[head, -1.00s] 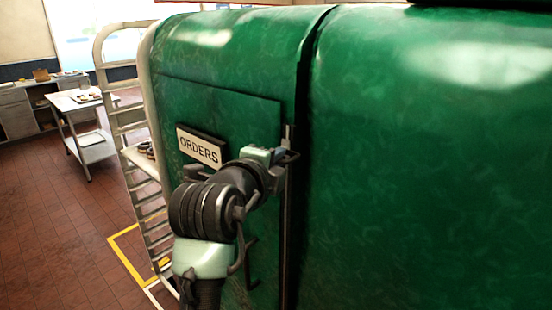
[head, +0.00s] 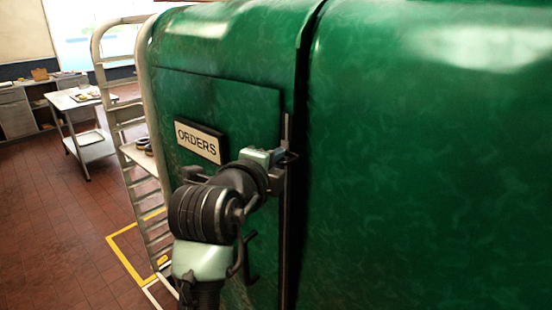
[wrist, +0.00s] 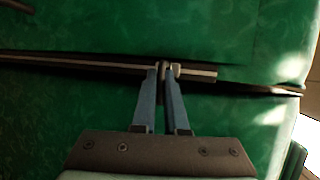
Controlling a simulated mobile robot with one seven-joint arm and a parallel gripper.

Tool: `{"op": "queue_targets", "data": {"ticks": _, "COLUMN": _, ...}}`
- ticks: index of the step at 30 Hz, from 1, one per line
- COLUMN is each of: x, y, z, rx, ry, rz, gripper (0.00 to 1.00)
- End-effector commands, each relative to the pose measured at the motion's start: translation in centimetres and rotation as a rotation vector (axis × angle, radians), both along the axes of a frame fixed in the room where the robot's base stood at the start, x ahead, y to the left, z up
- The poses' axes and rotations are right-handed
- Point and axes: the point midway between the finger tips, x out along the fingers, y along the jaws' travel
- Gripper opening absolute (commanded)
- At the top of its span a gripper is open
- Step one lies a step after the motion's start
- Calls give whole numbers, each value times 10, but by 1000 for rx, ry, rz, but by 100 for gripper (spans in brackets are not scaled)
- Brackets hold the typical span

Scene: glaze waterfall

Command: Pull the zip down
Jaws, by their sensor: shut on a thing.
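The zip is a thin dark upright track (head: 287,225) on the green cover (head: 420,180), at the right edge of a flat panel. In the wrist view the track (wrist: 90,64) runs across the picture. My gripper (head: 288,157) is at the upper part of the track. In the wrist view my gripper (wrist: 166,72) is shut on a small pale zip pull (wrist: 177,69) at the track. The fingertips hide part of the pull. Some track shows above my gripper, and more runs down below it.
An ORDERS sign (head: 198,140) is on the panel left of my gripper. A dark handle (head: 250,260) sticks out lower down. A pale rack (head: 125,120) stands close at the left. A table (head: 80,100) is farther back on open tiled floor.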

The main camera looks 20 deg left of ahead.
Motion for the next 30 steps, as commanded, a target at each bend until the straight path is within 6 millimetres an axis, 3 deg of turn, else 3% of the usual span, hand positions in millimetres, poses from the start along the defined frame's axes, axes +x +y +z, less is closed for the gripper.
{"op": "queue_targets", "data": {"ticks": 1, "x": -1, "y": 4, "z": -22, "rx": -1, "ry": 2, "rz": 7, "gripper": 0}}
{"op": "queue_targets", "data": {"ticks": 30, "x": -1, "y": 4, "z": -296, "rx": -2, "ry": 5, "rz": 8, "gripper": 0}}
